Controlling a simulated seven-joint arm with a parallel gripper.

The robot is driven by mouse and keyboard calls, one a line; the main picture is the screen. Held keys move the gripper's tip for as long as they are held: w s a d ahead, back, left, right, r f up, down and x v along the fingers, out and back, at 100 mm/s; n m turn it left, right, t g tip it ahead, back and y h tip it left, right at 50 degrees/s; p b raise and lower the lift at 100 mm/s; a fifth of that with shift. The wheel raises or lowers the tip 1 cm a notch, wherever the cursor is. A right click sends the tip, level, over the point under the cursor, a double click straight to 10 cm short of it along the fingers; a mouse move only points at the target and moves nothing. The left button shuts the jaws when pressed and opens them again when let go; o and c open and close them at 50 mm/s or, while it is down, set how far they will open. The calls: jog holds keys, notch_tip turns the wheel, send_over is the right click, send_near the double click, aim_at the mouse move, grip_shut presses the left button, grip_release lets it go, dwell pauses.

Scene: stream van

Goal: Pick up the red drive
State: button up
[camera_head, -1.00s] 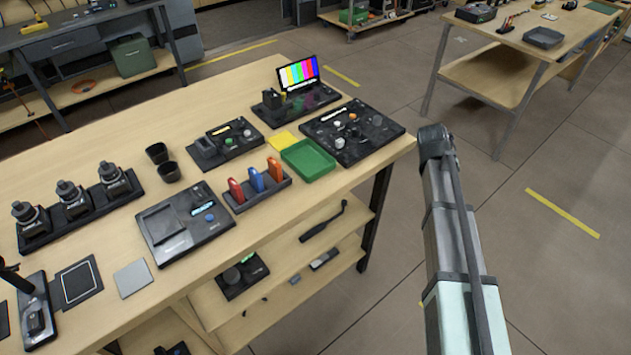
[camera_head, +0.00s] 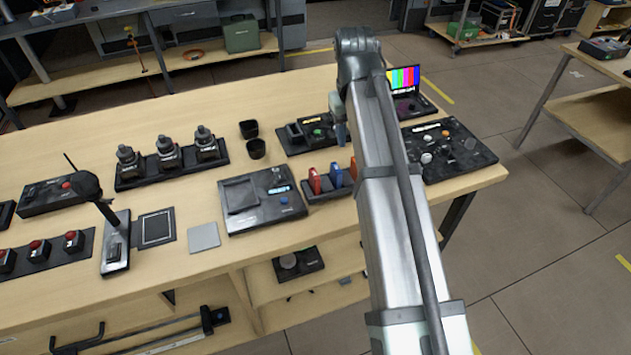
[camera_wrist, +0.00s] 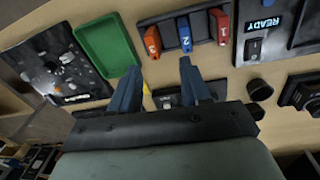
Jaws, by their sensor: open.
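The red drive (camera_head: 314,181) stands upright at the left end of a dark drive holder (camera_head: 322,194), beside a blue drive (camera_head: 336,177) and an orange drive (camera_head: 353,169). In the wrist view the red drive (camera_wrist: 220,27) carries the number 1 and sits right of the blue drive (camera_wrist: 184,34) and orange drive (camera_wrist: 152,41). My gripper (camera_wrist: 160,67) is open and empty, apart from the drives. In the head view my gripper (camera_head: 340,131) is over the table just behind the holder, partly hidden by my arm.
A dark device with a READY display (camera_head: 262,199) stands left of the holder. Two black cups (camera_head: 256,149) stand behind that device. A green tray (camera_wrist: 108,44) and a dark panel of knobs (camera_head: 447,148) lie on the other side. A colour-bar screen (camera_head: 403,79) stands at the back.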

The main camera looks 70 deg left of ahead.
notch_tip(320, 180, up, 3)
jog(key=n+g, duration=0.1)
send_over(315, 173)
notch_tip(315, 173, down, 14)
jog(key=shift+r, duration=0.2)
dwell(0.4)
jog(key=shift+c, duration=0.4)
grip_shut()
